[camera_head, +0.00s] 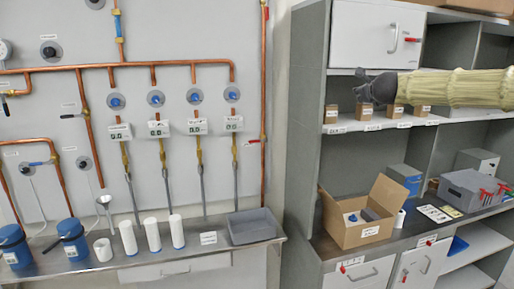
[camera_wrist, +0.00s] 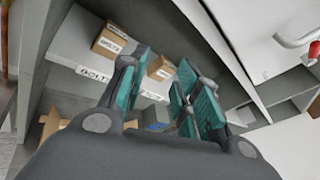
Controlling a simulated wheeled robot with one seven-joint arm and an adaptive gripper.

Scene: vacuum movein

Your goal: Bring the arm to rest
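My arm reaches in from the right edge of the head view in a beige ribbed sleeve (camera_head: 460,88). It is held level in front of the upper shelves of the grey cabinet. My dark gripper (camera_head: 366,88) is at its left end, above the row of small boxes as seen in the picture. In the wrist view the teal-padded fingers of my gripper (camera_wrist: 160,82) stand apart. No held object shows between them; a shelf and a small brown box (camera_wrist: 160,68) show beyond the gap.
The cabinet shelf (camera_head: 440,122) bears several small brown boxes (camera_head: 365,111). Below, an open carton (camera_head: 355,232) and a grey bin (camera_head: 470,191) stand on the counter. At left are copper pipes (camera_head: 160,66), blue canisters (camera_head: 72,238) and white cylinders (camera_head: 152,235). A cabinet door (camera_head: 375,35) is above my gripper.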

